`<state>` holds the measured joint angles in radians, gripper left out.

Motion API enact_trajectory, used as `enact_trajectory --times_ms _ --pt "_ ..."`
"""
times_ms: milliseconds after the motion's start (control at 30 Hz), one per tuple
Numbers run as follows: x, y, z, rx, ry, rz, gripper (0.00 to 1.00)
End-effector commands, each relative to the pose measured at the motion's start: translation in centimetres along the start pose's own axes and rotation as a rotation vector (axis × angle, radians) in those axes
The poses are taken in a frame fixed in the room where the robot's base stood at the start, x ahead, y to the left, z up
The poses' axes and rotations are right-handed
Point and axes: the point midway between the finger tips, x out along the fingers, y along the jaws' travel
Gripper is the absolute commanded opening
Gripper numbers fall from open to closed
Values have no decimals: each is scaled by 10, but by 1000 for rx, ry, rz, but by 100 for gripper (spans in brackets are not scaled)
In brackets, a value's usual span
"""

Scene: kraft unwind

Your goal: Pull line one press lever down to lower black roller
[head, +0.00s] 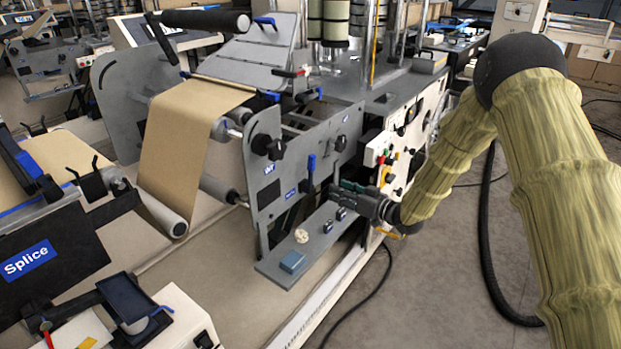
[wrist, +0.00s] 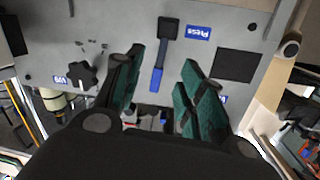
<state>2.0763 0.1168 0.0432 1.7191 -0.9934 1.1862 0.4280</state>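The press lever (head: 311,163) stands upright on the grey side plate, with its blue handle at the top and black base below. In the wrist view, which is turned upside down, the lever (wrist: 158,58) sits beside the blue "Press" label (wrist: 199,33). My gripper (head: 343,187) is just right of the lever in the head view. In the wrist view my gripper (wrist: 163,72) is open, its green fingers on either side of the lever with gaps; contact is not visible. A black roller (head: 206,20) is raised at the top left of the machine.
A black knob (wrist: 82,75) is on the same plate. Brown kraft paper (head: 180,135) runs down at left. A control panel (head: 405,140) stands behind my gripper.

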Motion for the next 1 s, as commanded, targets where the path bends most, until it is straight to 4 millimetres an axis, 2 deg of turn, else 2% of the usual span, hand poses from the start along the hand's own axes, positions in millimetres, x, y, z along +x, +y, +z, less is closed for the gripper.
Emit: enact_trajectory --times_ms 100,233,467,800,1000 --pt "14 5 -32 -57 59 -75 39" --pt "20 4 -51 -83 84 -115 39" --pt "40 0 -56 -88 86 -125 39" --pt "93 -6 -60 -87 85 -122 39" --pt "116 -9 -62 -86 85 -121 39"
